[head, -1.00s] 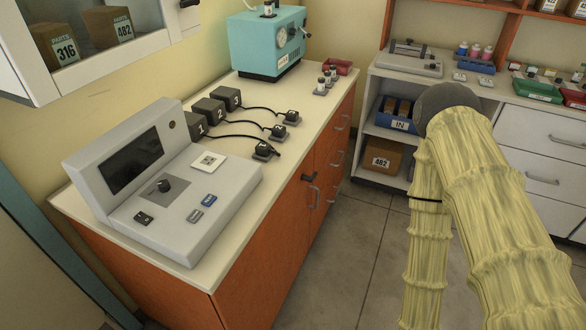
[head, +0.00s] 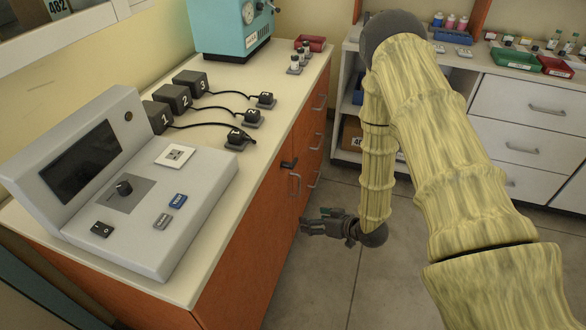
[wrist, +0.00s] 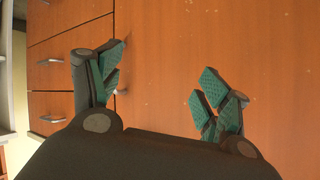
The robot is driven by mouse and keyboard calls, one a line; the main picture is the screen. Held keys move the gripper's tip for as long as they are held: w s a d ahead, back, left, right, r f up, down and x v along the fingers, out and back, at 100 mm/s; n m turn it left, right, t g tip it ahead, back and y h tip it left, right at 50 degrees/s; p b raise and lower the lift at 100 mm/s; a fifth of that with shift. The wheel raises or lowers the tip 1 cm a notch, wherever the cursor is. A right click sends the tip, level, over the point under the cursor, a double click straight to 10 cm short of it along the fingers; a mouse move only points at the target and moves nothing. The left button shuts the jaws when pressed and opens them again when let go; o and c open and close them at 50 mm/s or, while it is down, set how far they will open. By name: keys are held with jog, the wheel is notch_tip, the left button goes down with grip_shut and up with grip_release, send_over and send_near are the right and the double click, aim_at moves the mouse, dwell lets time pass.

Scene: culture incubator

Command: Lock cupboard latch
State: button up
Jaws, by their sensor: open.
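The orange cupboard (head: 240,258) stands under the white counter. A dark latch (head: 289,164) sits near the top of its doors, just above a metal door handle (head: 294,184). I cannot tell the latch's exact position, and I cannot make it out in the wrist view. My gripper (head: 308,224) is low in front of the doors, below the latch and handles, apart from the latch. In the wrist view my gripper (wrist: 160,78) is open and empty, its green-padded fingers spread before the orange door front (wrist: 220,50).
Drawers (wrist: 65,75) with metal handles lie to the left in the wrist view. A grey control console (head: 150,190) and several numbered dark blocks (head: 190,83) with cables stand on the counter. White drawers (head: 530,110) stand at the right. Grey floor (head: 325,275) is open between.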

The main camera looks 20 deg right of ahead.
jog(key=w+d+r+n+t+y+b, duration=0.2)
jog(key=w+r+y, duration=0.1)
jog(key=w+r, duration=0.3)
jog(key=n+g+y+b, duration=0.1)
jog(key=n+g+y, duration=0.1)
jog(key=n+y, duration=0.3)
send_near(296, 163)
jog(key=shift+m+y, duration=0.4)
jog(key=x, duration=1)
jog(key=shift+w+a+f, duration=0.15)
jog(key=shift+w+a, duration=0.05)
jog(key=shift+c, duration=0.4)
jog(key=c, duration=0.9)
